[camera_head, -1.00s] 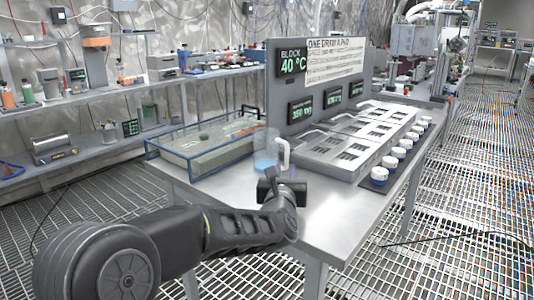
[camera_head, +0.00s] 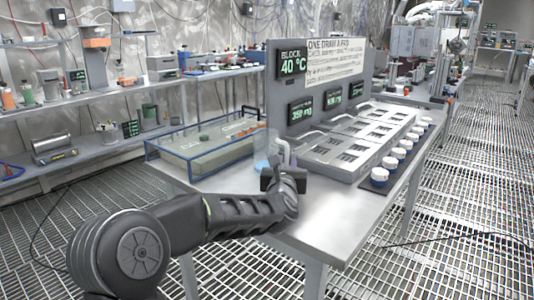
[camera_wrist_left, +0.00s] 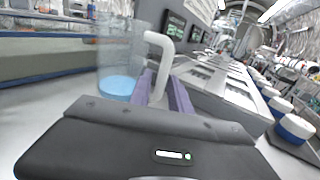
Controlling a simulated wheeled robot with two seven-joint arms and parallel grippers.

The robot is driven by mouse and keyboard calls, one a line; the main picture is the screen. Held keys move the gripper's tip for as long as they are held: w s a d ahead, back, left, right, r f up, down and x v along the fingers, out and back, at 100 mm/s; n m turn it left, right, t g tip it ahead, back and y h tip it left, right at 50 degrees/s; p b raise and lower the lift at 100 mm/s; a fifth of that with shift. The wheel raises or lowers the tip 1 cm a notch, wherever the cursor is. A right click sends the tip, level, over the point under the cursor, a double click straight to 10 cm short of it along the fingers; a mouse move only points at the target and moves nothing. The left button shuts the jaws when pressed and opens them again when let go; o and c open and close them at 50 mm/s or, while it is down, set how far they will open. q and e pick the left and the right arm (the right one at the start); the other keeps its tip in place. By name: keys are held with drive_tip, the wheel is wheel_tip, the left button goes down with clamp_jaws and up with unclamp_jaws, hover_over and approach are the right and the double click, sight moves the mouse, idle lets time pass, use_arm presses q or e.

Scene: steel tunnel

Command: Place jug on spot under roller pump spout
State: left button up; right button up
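The jug (camera_head: 261,158) is clear with light blue liquid in its bottom and a white handle. It stands upright on the near left part of the steel bench, left of the metal block unit. My left gripper (camera_head: 282,166) is at its handle side. In the left wrist view the jug (camera_wrist_left: 117,75) is just beyond my left gripper (camera_wrist_left: 162,92), with the lower handle between the two purple fingers. I cannot tell whether they press on it. My right gripper is out of view. I cannot make out the roller pump spout or the spot under it.
A blue-edged clear case (camera_head: 205,150) stands left of the jug. The block unit (camera_head: 355,140) and a dark panel with displays (camera_head: 315,85) stand behind and right. Several blue-and-white cups (camera_head: 379,176) line the right edge. The bench front (camera_head: 325,205) is clear.

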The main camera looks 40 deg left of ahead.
use_arm(q)
clamp_jaws()
idle(1.5)
